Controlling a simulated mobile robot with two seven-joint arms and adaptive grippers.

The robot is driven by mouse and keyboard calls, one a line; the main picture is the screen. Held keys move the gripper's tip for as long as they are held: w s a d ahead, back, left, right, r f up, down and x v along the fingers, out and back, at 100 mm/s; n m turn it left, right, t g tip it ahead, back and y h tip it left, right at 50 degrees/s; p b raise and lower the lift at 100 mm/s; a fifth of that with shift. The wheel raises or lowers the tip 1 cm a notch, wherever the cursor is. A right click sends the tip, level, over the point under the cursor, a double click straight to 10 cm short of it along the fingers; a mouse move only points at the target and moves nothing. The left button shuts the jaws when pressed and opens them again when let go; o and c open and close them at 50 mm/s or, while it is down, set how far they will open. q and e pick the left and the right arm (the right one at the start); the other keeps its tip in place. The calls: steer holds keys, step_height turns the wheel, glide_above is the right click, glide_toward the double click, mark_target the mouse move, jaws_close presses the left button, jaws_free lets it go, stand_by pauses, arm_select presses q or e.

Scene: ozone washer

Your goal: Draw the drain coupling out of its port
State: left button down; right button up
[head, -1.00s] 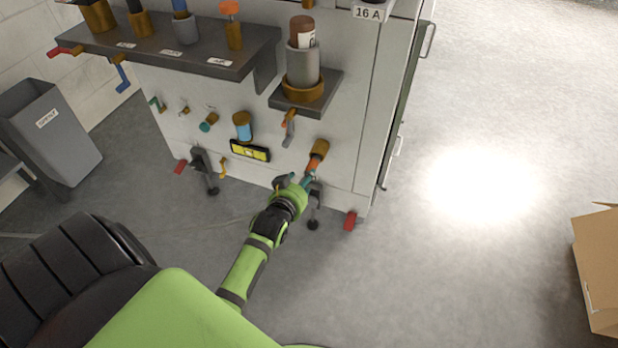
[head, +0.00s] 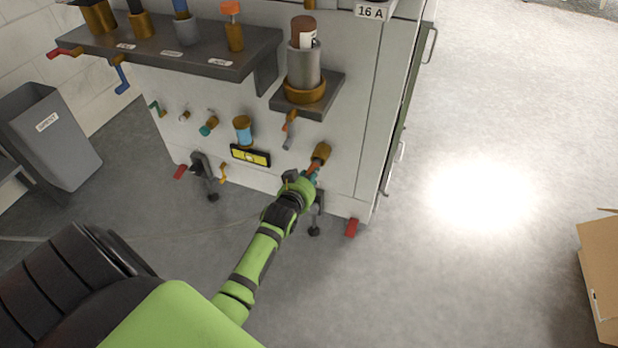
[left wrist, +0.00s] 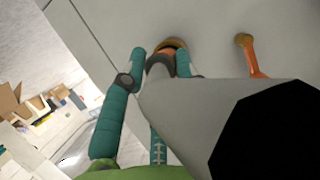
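The drain coupling (head: 313,167) shows as a short orange piece in a brass port (head: 322,152), low on the right of the machine front. My left gripper (head: 311,177) is at its lower end, and its teal fingers partly hide it. In the left wrist view the left gripper (left wrist: 161,62) has one finger on each side of the port (left wrist: 174,43). The fingers stand apart. A large grey shape with a black end covers the lower right there and hides much of the coupling. I cannot tell whether the fingers touch it. My right gripper is not in view.
A yellow level (head: 250,155) and a blue-filled sight glass (head: 243,130) are left of the port. A shelf with a grey cylinder (head: 304,68) juts out above. A black-footed support (head: 316,215) stands just below. The floor at right is clear up to a cardboard box (head: 598,275).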

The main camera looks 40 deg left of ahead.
arm_select(q)
steer(key=shift+s+f, duration=0.1)
steer(key=s+d+p, duration=0.2)
steer(key=s+p, duration=0.2)
steer(key=s, duration=0.4)
steer(key=shift+s+f+p, duration=0.25)
steer(key=shift+f+p, duration=0.05)
steer(key=shift+f, duration=0.1)
stand_by(1.2)
